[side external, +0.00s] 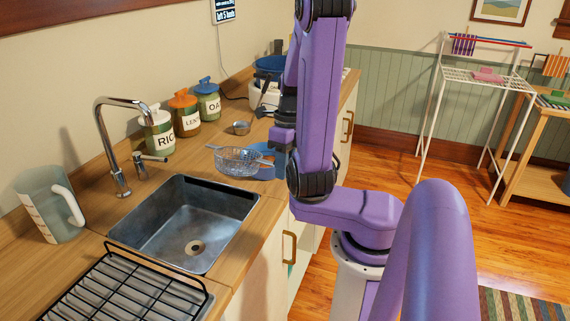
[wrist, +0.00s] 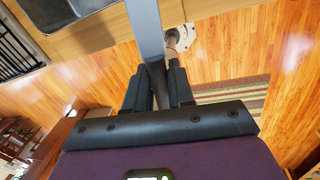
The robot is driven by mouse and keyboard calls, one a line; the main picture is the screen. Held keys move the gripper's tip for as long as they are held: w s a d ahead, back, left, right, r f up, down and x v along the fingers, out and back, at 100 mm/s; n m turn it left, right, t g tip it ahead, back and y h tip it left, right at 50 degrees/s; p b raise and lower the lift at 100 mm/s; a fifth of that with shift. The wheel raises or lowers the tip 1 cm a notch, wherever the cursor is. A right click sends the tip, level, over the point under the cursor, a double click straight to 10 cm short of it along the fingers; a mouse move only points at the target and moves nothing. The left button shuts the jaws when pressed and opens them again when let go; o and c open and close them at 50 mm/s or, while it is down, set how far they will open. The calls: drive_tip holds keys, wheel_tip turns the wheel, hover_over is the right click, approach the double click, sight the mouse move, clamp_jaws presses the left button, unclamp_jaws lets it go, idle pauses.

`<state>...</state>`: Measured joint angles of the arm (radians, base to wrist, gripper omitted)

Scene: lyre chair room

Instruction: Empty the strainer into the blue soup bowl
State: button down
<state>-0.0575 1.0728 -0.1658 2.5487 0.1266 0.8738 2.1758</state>
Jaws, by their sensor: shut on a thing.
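My gripper (side external: 281,158) points down at the right of the strainer, partly hidden by my arm. The strainer's basket is outside the wrist view.
The sink (side external: 185,225) with its tap (side external: 118,150) lies in front of the strainer. A black dish rack (side external: 125,292), a measuring jug (side external: 50,205), several labelled jars (side external: 186,117) and a small metal cup (side external: 242,128) stand on the counter. A white appliance (side external: 262,95) is farther back.

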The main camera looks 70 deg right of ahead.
drive_tip(key=s+a+f+h, duration=0.1)
drive_tip(key=a+f+h, duration=0.2)
drive_tip(key=f, duration=0.2)
drive_tip(key=shift+s, duration=0.3)
idle(0.5)
